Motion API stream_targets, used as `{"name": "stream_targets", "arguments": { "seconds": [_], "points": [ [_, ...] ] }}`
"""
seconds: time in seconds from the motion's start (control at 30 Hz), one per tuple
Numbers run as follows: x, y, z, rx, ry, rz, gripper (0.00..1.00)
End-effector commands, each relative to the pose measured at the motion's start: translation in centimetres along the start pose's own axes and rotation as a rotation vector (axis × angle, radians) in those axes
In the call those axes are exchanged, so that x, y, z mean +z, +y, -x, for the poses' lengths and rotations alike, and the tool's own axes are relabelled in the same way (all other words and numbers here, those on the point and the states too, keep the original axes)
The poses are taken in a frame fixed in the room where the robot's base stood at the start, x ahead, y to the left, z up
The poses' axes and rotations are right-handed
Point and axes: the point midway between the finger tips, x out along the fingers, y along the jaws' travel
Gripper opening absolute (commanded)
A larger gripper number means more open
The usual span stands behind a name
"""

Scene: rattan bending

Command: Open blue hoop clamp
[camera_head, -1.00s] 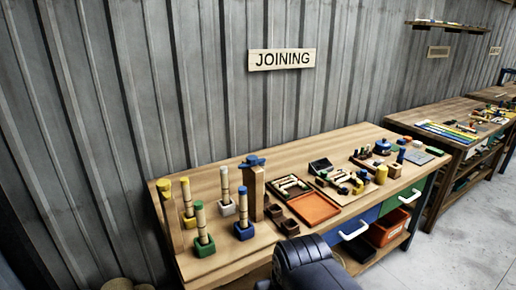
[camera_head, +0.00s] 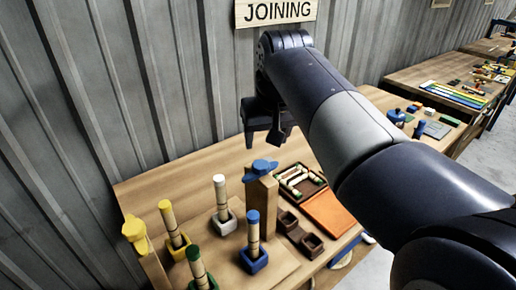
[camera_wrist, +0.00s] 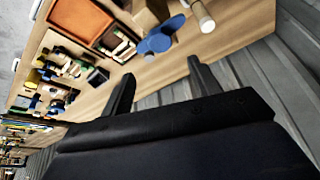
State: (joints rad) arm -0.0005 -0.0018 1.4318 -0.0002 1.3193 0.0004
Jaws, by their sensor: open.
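The blue hoop clamp (camera_head: 262,168) sits on top of an upright wooden post (camera_head: 261,205) on the bench. My gripper (camera_head: 265,144) is above and behind it, near the wall, open and empty. In the wrist view the blue clamp (camera_wrist: 157,41) shows just beyond the gap between my two spread fingers (camera_wrist: 158,68), apart from them. Whether the clamp is open or closed cannot be told.
To the left of the post, several sticks stand in coloured blocks: yellow (camera_head: 178,246), white (camera_head: 223,221), green and blue (camera_head: 253,260). An orange tray (camera_head: 331,214) and brown cups (camera_head: 311,244) lie to its right. The corrugated wall (camera_head: 150,100) is close behind.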

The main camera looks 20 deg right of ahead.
Motion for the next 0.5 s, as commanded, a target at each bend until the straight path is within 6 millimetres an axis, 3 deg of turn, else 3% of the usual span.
{"name": "stream_targets", "arguments": {
  "seconds": [0.17, 0.5],
  "points": [
    [0.1, 0.0, -2.0, 0.0, -0.004, 0.0, 0.59],
    [0.1, 0.0, -8.3, 0.0, -0.005, 0.0, 0.59]
  ]
}}
